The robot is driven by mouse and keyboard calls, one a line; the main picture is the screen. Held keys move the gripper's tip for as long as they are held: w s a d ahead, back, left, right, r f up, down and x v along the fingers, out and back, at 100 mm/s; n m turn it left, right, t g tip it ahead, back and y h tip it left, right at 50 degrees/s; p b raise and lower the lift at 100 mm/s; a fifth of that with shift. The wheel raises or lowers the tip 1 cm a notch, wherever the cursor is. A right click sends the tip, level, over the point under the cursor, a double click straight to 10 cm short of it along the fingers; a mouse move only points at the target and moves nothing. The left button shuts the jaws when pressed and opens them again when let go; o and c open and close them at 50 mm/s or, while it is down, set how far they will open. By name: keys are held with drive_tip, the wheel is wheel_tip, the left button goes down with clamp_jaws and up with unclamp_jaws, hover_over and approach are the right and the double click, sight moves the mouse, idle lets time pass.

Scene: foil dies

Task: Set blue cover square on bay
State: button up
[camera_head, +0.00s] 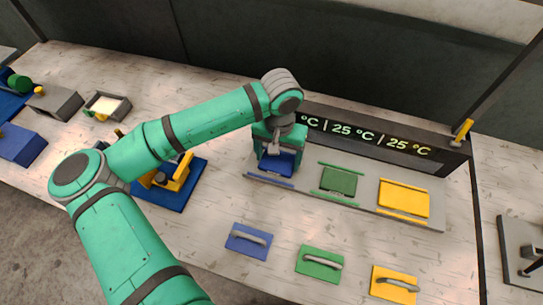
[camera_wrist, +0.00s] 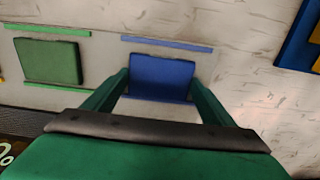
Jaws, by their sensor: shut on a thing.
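The blue cover, a flat dark blue slab (camera_head: 277,165), is at the left bay of the pale grey plate (camera_head: 310,192). In the wrist view the blue cover (camera_wrist: 161,77) shows between two thin blue rails (camera_wrist: 166,43), its edges roughly parallel to them. My gripper (camera_head: 279,158) points down over it, one finger at each side. In the wrist view my gripper (camera_wrist: 162,86) is shut on the slab. Whether the slab rests on the bay or hangs just above it, I cannot tell.
A green slab (camera_head: 339,181) and a yellow slab (camera_head: 404,199) lie between rails to the right. The dark display bar (camera_head: 380,141) stands behind. Blue (camera_head: 248,240), green (camera_head: 320,262) and yellow (camera_head: 394,285) handled plates lie in front.

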sight(276, 161)
drive_tip(key=shift+a, duration=0.2)
drive_tip(key=o, duration=1.1)
drive_tip(key=shift+a+f, duration=0.1)
drive_tip(key=shift+a, duration=0.05)
drive_tip(key=shift+c, duration=0.2)
wheel_tip(276, 161, up, 12)
drive_tip(key=shift+w, duration=0.15)
